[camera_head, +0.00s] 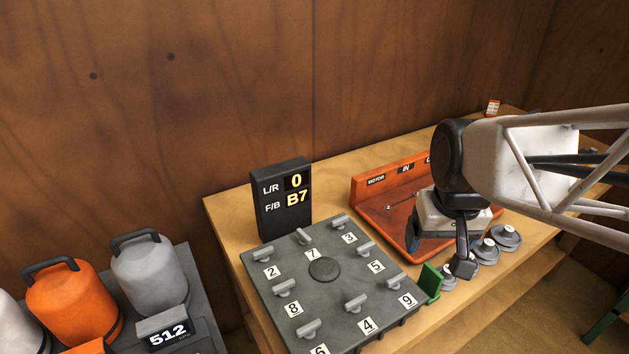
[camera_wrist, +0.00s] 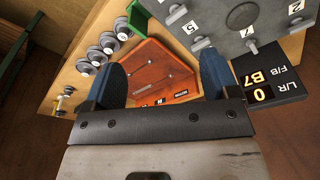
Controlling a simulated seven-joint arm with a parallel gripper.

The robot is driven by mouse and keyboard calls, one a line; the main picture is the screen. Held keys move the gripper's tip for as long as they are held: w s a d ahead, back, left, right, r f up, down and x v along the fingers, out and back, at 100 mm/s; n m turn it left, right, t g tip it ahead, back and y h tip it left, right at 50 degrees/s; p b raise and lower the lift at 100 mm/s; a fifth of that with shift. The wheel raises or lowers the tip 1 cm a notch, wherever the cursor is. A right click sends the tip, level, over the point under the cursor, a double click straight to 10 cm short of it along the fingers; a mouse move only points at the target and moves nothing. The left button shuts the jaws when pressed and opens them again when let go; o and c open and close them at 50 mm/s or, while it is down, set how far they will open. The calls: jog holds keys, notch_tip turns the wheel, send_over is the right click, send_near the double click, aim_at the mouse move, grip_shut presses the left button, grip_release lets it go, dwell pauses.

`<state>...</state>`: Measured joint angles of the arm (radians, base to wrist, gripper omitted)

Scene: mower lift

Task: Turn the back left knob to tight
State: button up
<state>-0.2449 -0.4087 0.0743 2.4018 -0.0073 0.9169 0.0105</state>
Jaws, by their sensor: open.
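A grey plate (camera_head: 258,288) carries several grey bar knobs beside number labels, around a round disc (camera_head: 325,269). The knob by label 2 (camera_head: 270,257) sits at the plate's back left corner, near the dark display; it also shows at the wrist view's upper right edge (camera_wrist: 298,21). Whether it is tight I cannot tell. My gripper (camera_head: 463,264) hangs over the orange tray, to the right of the plate and well away from that knob. In the wrist view its two blue fingers (camera_wrist: 160,78) are wide apart, with nothing between them.
The display (camera_head: 283,198) reads L/R 0 and F/B B7 and stands upright behind the plate. The orange tray (camera_head: 378,222), a green block (camera_head: 431,281) and grey round weights (camera_head: 505,236) are at the right. Grey and orange canisters (camera_head: 150,270) stand at the left.

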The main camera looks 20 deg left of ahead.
jog(key=w+a+f+n+g, duration=0.1)
jog(key=w+a+f+n, duration=0.15)
jog(key=a, duration=0.55)
jog(key=w+a+f+n, duration=0.1)
jog(key=w+a, duration=0.3)
jog(key=a, duration=0.4)
jog(key=n, duration=0.3)
send_over(263, 250)
jog(key=shift+g, duration=0.4)
notch_tip(263, 250, down, 6)
jog(key=shift+f, duration=0.2)
jog(key=shift+f, duration=3.9)
jog(key=shift+c, duration=0.5)
jog(key=c, duration=0.8)
